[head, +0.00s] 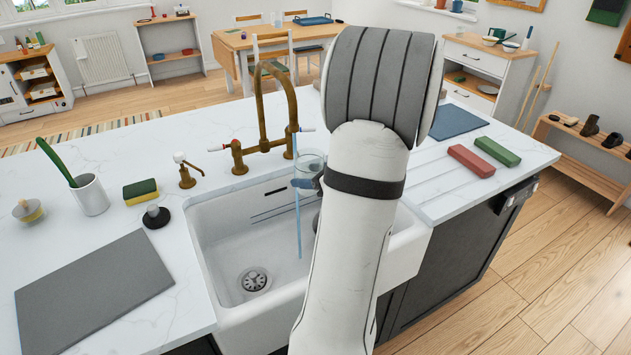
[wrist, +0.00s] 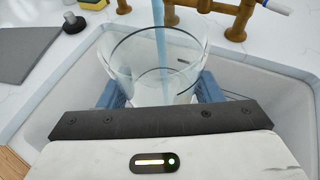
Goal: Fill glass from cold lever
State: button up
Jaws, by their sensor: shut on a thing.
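My gripper (wrist: 162,92) is shut on a clear glass (wrist: 185,60), its blue fingers on either side. The glass also shows in the head view (head: 311,163), upright above the sink, partly hidden by my arm. A brass faucet (head: 263,105) arches over the sink. Its cold lever (head: 305,130), white with a blue tip, is on the right. A pale blue water stream (head: 298,225) runs from the spout past the glass down towards the basin. In the wrist view the stream (wrist: 160,40) overlaps the glass; I cannot tell how much water is inside.
The white sink (head: 225,255) has a drain at its left. A sponge (head: 140,191), a soap dispenser (head: 187,172), a black stopper (head: 156,217) and a grey board (head: 90,290) lie left of it. Red and green blocks (head: 471,160) are on the right counter.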

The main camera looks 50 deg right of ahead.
jog(key=w, duration=0.4)
jog(key=shift+w+a, duration=0.15)
jog(key=shift+w, duration=0.1)
dwell(4.8)
dwell(1.2)
jog(key=s, duration=0.8)
jog(key=shift+s+d, duration=0.2)
jog(key=shift+d, duration=0.15)
